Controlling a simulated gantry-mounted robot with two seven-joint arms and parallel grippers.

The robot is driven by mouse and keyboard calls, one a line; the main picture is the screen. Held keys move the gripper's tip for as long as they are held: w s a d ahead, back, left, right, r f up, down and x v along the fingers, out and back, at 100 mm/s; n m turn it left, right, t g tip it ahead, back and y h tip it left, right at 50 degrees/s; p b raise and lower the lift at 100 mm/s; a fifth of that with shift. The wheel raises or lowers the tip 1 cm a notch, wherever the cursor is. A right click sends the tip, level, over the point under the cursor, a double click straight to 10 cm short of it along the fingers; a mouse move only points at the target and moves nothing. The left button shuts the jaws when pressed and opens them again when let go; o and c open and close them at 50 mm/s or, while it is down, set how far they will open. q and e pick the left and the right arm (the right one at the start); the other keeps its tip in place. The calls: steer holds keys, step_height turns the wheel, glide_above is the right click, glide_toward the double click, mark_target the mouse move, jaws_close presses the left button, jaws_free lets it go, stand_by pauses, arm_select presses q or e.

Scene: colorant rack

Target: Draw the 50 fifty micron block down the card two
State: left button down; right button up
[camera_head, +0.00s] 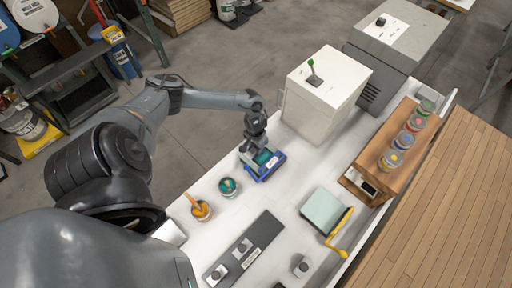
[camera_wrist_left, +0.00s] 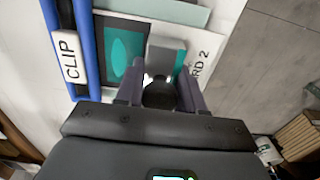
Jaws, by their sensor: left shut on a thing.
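My left gripper (camera_head: 257,145) is over a blue-edged clip board (camera_head: 267,172) on the white bench. In the left wrist view its fingers (camera_wrist_left: 160,92) are shut around the dark round knob of a grey block (camera_wrist_left: 167,54). The block rests on or just above a card (camera_wrist_left: 203,52) whose visible lettering ends in "RD 2". Teal paint (camera_wrist_left: 125,55) shows on the card's dark panel left of the block, and some teal shows at its right edge. The blue clip bar (camera_wrist_left: 88,48) is marked CLIP. I cannot read the block's film thickness. My right gripper is not in view.
A dark tray (camera_head: 261,230) holds two knobbed blocks, and another block (camera_head: 301,266) stands right of it. A teal cup (camera_head: 229,187) and an orange cup (camera_head: 200,210) stand nearby. A white box (camera_head: 322,100) is behind; a wooden rack (camera_head: 387,177) holds several jars.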

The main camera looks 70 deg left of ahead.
arm_select(q)
steer(key=shift+a, duration=0.25)
steer(key=shift+s+a+p, duration=0.15)
steer(key=shift+a+p, duration=0.1)
steer(key=shift+p, duration=0.05)
steer(key=shift+s+a+f, duration=0.1)
steer(key=shift+a, duration=0.05)
steer(key=shift+s+a+p, duration=0.35)
steer(key=shift+s+p, duration=0.05)
steer(key=shift+p, duration=0.25)
steer(key=shift+s+a+p, duration=0.15)
steer(key=shift+a+p, duration=0.1)
steer(key=shift+p, duration=0.05)
steer(key=shift+a, duration=0.15)
steer(key=shift+a, duration=0.3)
steer(key=shift+a, duration=0.3)
steer(key=shift+s+a+p, duration=0.25)
steer(key=shift+a+p, duration=0.1)
steer(key=shift+p, duration=0.15)
